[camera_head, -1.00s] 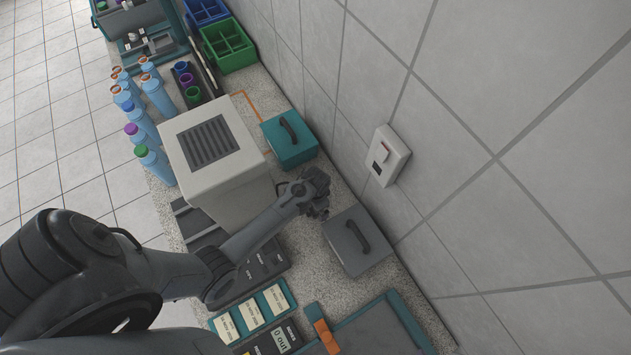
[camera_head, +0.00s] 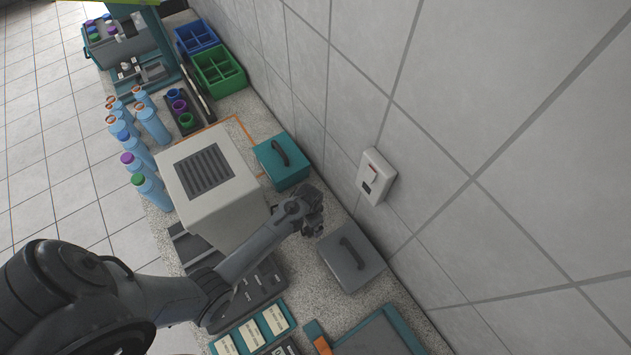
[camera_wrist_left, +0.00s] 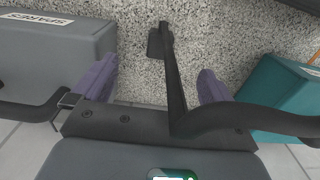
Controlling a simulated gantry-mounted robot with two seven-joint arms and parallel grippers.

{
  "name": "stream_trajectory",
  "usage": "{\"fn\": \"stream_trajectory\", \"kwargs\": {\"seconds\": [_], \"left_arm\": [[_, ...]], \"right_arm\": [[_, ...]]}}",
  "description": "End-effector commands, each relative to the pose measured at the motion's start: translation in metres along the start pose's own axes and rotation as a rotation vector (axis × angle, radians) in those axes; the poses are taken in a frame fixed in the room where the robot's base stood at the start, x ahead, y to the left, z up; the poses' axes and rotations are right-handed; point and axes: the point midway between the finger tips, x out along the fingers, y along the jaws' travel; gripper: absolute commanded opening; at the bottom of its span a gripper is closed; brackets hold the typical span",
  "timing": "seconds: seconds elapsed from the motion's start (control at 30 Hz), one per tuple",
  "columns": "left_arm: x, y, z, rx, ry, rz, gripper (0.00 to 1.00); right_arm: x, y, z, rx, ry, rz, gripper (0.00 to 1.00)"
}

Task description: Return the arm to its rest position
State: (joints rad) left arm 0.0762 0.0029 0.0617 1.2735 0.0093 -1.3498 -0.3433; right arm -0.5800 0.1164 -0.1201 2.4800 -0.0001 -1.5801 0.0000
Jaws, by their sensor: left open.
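My left arm comes in from the left in the head view and reaches over the bench. My left gripper (camera_head: 312,225) hangs between the teal box (camera_head: 282,160) and the grey box (camera_head: 350,256), close to the wall side. In the left wrist view, its two purple fingers stand apart with a gap between them (camera_wrist_left: 158,70). The grey box marked SPARES (camera_wrist_left: 50,55) is at the left there and the teal box (camera_wrist_left: 285,90) at the right. A dark bar crosses the gap; I cannot tell what it is. Neither box is held. My right gripper is out of view.
A white vented box (camera_head: 210,185) stands beside my forearm. Several blue bottles (camera_head: 140,165) line the bench's left edge. Green (camera_head: 218,72) and blue (camera_head: 196,38) bins stand farther back. The tiled wall with a switch (camera_head: 375,176) bounds the right.

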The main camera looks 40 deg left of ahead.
Motion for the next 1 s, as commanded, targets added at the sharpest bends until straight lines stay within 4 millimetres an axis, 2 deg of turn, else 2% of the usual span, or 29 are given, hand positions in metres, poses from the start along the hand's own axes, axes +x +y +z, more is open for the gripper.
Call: {"fn": "stream_trajectory", "kwargs": {"seconds": [0.23,0.37,0.47,0.57,0.8,1.0], "left_arm": [[-0.005,0.0,0.004,-0.005,0.007,-0.008,1.0],[-0.02,0.002,0.014,-0.015,0.032,-0.03,1.0],[-0.042,0.006,0.028,-0.03,0.065,-0.054,1.0],[-0.073,0.017,0.046,-0.043,0.108,-0.074,1.0],[-0.157,0.056,0.093,-0.072,0.213,-0.082,1.0],[-0.213,0.082,0.122,-0.09,0.278,-0.063,1.0]], "right_arm": [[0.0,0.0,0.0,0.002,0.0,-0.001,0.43],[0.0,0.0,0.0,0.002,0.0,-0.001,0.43],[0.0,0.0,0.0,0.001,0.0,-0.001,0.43],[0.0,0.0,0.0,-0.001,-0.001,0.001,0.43],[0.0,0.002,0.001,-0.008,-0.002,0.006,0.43],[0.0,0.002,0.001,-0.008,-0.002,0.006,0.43]]}}
